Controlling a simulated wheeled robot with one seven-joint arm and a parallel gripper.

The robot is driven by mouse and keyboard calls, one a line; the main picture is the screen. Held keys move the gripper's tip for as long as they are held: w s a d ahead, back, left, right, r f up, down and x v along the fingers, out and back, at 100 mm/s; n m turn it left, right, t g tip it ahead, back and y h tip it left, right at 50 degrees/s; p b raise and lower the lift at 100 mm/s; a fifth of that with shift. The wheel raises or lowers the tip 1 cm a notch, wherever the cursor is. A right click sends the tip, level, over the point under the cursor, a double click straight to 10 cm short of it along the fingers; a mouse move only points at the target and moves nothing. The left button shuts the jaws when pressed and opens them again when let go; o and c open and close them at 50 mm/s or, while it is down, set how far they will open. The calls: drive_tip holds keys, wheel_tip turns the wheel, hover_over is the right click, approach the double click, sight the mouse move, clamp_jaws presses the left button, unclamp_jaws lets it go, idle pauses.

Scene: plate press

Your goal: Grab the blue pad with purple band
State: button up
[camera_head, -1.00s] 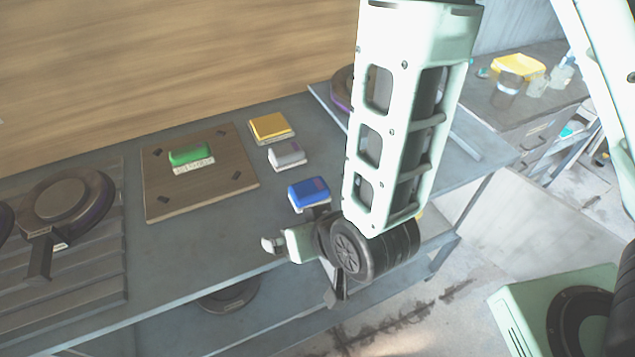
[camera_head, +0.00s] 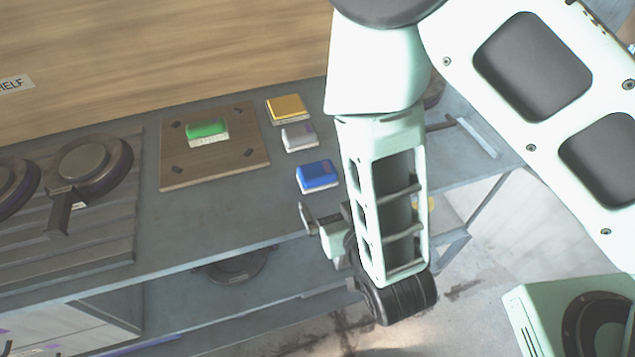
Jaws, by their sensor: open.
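The blue pad (camera_head: 316,175) sits on the grey table near its front edge, with a small purple patch on its right part. A gap shows between the gripper and the pad. Part of the gripper is hidden behind my arm's wrist. A grey-white pad (camera_head: 298,137) and a yellow pad (camera_head: 286,107) lie behind the blue pad. A green pad (camera_head: 208,131) lies on a brown board.
The brown square board (camera_head: 190,175) lies left of the pads. Round dark press plates with handles (camera_head: 90,165) rest on a slatted rack at the left. A lower shelf holds another round plate (camera_head: 235,268). Bare table (camera_head: 200,235) lies in front of the board.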

sight(319, 174)
drive_tip(key=b+x, duration=0.3)
drive_tip(key=b, duration=0.1)
drive_tip(key=shift+w+f, duration=0.3)
drive_tip(key=shift+f, duration=0.05)
drive_tip(key=b+x, duration=0.2)
drive_tip(key=b, duration=0.5)
drive_tip(key=shift+w+a+b, duration=0.1)
drive_tip(key=shift+w+b, duration=0.15)
drive_tip(key=shift+b, duration=0.1)
drive_tip(key=shift+p+x, duration=0.55)
drive_tip(key=shift+x, duration=0.55)
drive_tip(key=shift+p+x, duration=0.5)
drive_tip(key=shift+x, duration=2.15)
drive_tip(key=shift+r, duration=0.15)
drive_tip(key=c, duration=1)
